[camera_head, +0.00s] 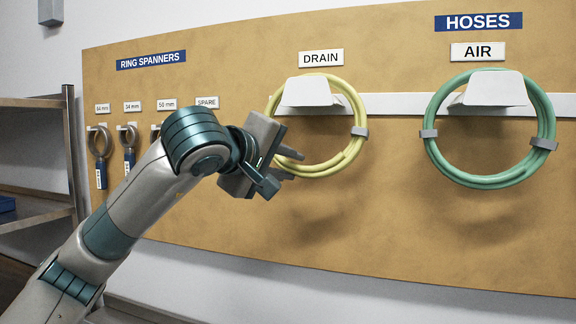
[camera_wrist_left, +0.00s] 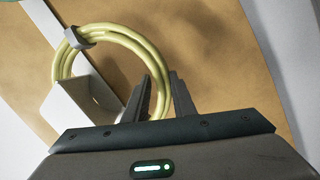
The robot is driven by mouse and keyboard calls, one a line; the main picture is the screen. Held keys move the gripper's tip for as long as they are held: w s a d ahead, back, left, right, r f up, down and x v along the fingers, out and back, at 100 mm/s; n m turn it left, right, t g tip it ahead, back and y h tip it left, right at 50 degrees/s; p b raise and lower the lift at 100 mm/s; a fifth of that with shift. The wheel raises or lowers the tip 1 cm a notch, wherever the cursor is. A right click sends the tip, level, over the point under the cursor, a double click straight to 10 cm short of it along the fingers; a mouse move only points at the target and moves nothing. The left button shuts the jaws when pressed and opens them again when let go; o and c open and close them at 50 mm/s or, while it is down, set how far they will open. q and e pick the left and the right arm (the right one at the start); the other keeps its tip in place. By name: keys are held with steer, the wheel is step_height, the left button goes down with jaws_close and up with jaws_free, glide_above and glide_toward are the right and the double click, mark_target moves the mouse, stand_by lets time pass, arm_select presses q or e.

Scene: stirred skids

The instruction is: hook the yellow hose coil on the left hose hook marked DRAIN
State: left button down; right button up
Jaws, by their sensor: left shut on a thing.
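The yellow hose coil (camera_head: 347,152) is at the left hose hook (camera_head: 307,92), under the DRAIN label (camera_head: 321,57). The hook's pale front plate covers part of the coil's upper stretch, and the coil's top shows just above it. In the left wrist view the coil (camera_wrist_left: 98,31) also passes behind the hook (camera_wrist_left: 78,107). Whether its weight rests on the hook I cannot tell. My left gripper (camera_head: 287,166) is shut on the coil's left side, low down; its fingers show on either side of the hose in the left wrist view (camera_wrist_left: 160,98). My right gripper is not in view.
A green hose coil (camera_head: 545,110) hangs on the AIR hook (camera_head: 494,90) at the right. Ring spanners (camera_head: 101,150) hang at the left, partly behind my left arm. A metal shelf (camera_head: 35,103) stands at the far left. The board below the coils is bare.

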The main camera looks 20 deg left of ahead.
arm_select(q)
steer(key=shift+r, duration=0.1)
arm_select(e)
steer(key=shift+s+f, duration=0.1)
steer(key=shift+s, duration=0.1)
arm_select(q)
steer(key=c, duration=1.4)
jaws_free()
steer(key=shift+s+a, duration=0.15)
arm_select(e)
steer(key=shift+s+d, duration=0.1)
